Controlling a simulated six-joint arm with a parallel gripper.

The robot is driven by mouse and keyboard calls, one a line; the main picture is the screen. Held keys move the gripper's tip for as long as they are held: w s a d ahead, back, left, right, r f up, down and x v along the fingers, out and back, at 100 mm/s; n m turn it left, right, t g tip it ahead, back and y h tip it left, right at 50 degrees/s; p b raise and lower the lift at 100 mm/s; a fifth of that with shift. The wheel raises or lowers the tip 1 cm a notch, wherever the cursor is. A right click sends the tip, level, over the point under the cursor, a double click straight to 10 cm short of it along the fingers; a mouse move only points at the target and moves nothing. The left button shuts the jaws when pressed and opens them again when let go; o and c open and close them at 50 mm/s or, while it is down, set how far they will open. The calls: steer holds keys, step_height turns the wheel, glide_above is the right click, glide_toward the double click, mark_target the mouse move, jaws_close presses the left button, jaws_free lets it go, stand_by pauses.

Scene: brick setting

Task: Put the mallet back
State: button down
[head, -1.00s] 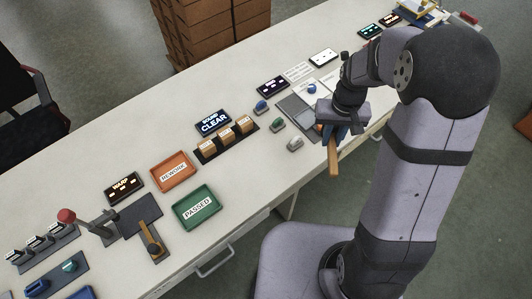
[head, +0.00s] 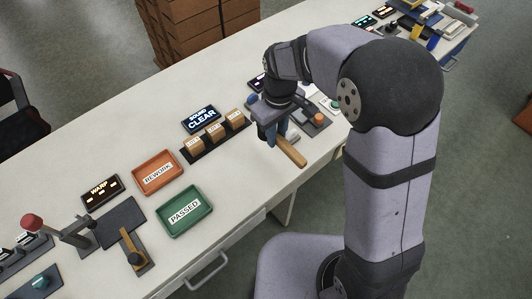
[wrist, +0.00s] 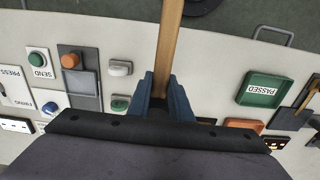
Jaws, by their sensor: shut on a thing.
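My gripper (head: 281,134) is shut on the wooden handle of the mallet (head: 293,153). It holds the mallet above the front part of the bench, right of the small labelled boxes. In the wrist view the blue fingers (wrist: 168,97) clasp the handle (wrist: 169,42), which runs up out of the picture. The mallet's head cannot be made out in either view. A dark grey plate with an orange knob (head: 318,118) lies on the bench to the right of my gripper; it also shows in the wrist view (wrist: 71,61).
A green PASSED tray (head: 186,211) and an orange REWORK tray (head: 158,172) lie left of my gripper. A red-knobbed lever (head: 33,222) and a plate with a wooden bar (head: 131,247) are at lower left.

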steer(key=shift+w, duration=0.1)
steer(key=shift+f+p, duration=0.55)
steer(key=shift+f, duration=4.45)
steer(key=shift+f, duration=0.15)
steer(key=c, duration=1.6)
jaws_free()
step_height(320, 180, up, 12)
steer(key=shift+d+r+b, duration=0.1)
steer(key=shift+r+b, duration=0.05)
steer(key=shift+b, duration=0.6)
steer(key=s+d+m, duration=0.3)
steer(key=s+d, duration=0.1)
steer(key=d, duration=0.1)
steer(key=s+d+f+m, duration=0.1)
steer(key=s+d+m, duration=0.2)
steer(key=s+d, duration=0.2)
steer(key=s+d+f+m, duration=0.1)
steer(key=s+d+m, duration=0.1)
steer(key=s+d, duration=0.3)
steer(key=shift+s+d+f+m, duration=0.1)
steer(key=shift+s+d+m, duration=0.05)
steer(key=shift+d+m, duration=0.3)
